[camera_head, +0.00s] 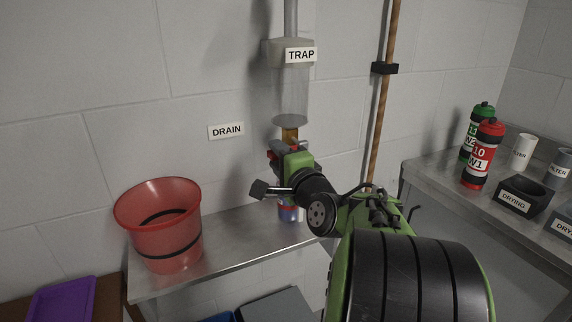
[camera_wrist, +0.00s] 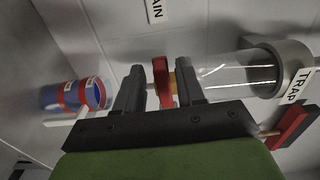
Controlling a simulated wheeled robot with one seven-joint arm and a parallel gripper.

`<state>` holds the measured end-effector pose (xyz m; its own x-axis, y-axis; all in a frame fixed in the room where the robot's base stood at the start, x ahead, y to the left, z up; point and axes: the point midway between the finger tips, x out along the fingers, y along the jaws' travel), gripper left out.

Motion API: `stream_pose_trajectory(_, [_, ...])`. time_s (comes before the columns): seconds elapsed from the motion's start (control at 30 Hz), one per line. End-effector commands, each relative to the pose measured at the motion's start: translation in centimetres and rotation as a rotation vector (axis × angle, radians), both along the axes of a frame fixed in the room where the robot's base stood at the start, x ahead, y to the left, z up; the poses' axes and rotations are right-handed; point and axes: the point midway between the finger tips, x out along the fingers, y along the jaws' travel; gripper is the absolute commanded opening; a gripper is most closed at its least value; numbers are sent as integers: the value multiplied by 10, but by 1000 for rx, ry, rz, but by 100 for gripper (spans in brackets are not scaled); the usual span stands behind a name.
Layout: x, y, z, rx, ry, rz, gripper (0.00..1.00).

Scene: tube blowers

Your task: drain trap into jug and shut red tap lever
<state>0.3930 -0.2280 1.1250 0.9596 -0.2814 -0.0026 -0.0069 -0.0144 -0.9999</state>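The trap (camera_head: 291,95) is a clear cylinder under a pale cap on the wall, also in the wrist view (camera_wrist: 225,70). A brass fitting (camera_head: 290,134) is below it. My gripper (camera_wrist: 157,88) is just under the trap, in the head view largely hidden by my wrist. Its fingers stand either side of the red tap lever (camera_wrist: 163,82), open, with a small gap at the left finger; contact with the right finger is unclear. A blue jug (camera_head: 288,213) with a red band stands on the shelf below the tap, also in the wrist view (camera_wrist: 72,94).
A red translucent bucket (camera_head: 160,222) stands on the steel shelf (camera_head: 232,236) to the left. A DRAIN label (camera_head: 226,131) is on the wall. A copper-coloured pipe (camera_head: 384,110) runs down right of the trap. Bottles (camera_head: 483,153) and filters stand on the right counter.

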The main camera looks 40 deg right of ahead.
Motion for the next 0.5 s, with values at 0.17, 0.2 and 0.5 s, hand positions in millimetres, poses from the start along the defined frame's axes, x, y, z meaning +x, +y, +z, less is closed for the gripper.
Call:
stream_pose_trajectory(0.17, [-37, 9, 0, 0, -3, -7, 38])
stream_pose_trajectory(0.2, [-49, 13, 0, 1, -4, -6, 38])
stream_pose_trajectory(0.5, [-125, 37, 0, 0, -5, -3, 38])
